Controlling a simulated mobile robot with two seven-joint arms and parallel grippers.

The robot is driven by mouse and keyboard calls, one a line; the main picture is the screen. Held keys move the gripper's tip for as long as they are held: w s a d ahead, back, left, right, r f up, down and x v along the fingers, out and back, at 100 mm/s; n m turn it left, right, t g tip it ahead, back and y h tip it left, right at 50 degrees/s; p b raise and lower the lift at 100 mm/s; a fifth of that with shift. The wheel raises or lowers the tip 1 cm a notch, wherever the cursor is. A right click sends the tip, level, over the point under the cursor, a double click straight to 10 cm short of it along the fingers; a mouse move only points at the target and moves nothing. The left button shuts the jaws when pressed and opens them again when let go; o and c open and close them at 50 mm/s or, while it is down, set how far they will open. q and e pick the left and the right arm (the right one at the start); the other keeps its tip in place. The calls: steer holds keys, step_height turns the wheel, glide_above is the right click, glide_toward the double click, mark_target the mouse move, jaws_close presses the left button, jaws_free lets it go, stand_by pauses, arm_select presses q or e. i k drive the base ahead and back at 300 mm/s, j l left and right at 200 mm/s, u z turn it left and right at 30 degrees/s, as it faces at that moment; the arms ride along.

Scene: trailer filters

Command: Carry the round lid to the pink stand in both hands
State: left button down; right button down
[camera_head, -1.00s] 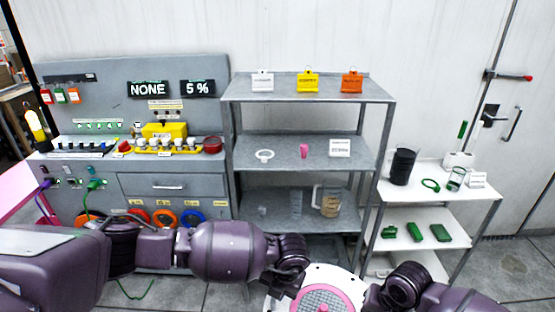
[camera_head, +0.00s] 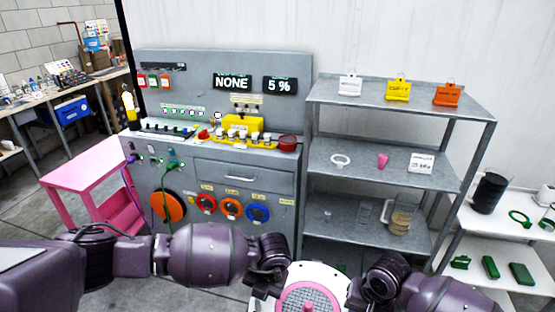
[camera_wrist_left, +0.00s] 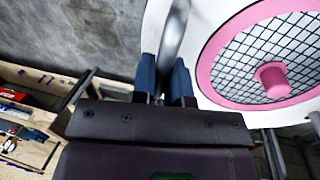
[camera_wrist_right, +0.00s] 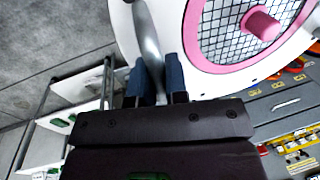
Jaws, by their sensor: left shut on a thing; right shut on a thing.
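The round lid is white with a pink ring, a mesh centre and a pink knob; it is at the bottom middle of the head view (camera_head: 325,275), cut off by the edge. My left gripper (camera_wrist_left: 165,82) is shut on a grey handle at the lid's rim (camera_wrist_left: 212,98). My right gripper (camera_wrist_right: 157,80) is shut on another grey handle at the lid's rim (camera_wrist_right: 178,45). The fingertips are hard to make out in the head view. The pink stand (camera_head: 88,165) is at the left, with a flat top and a lower shelf.
A grey control panel (camera_head: 225,65) with a drawer and coloured rings stands ahead. A grey shelf unit (camera_head: 335,92) is right of it, and a white shelf (camera_head: 500,225) is at far right. A workbench (camera_head: 60,97) stands at the back left. Grey floor shows around the pink stand.

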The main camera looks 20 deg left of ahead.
mark_target(83, 169)
steer(key=j+u, duration=0.1)
steer(key=u, duration=0.4)
steer(key=j+u, duration=0.1)
steer(key=u, duration=0.4)
steer(key=i+j+u, duration=0.1)
steer(key=u, duration=0.85)
steer(key=i+j+u, duration=0.1)
steer(key=u, duration=0.2)
steer(key=i+u, duration=0.2)
steer(key=u, duration=0.15)
steer(key=i+j+u, duration=0.1)
steer(key=i+u, duration=0.25)
steer(key=i, duration=0.8)
steer(key=i+j+z, duration=0.1)
steer(key=i, duration=0.55)
steer(key=i+j+z, duration=0.1)
steer(key=i+z, duration=0.2)
steer(key=i, duration=0.25)
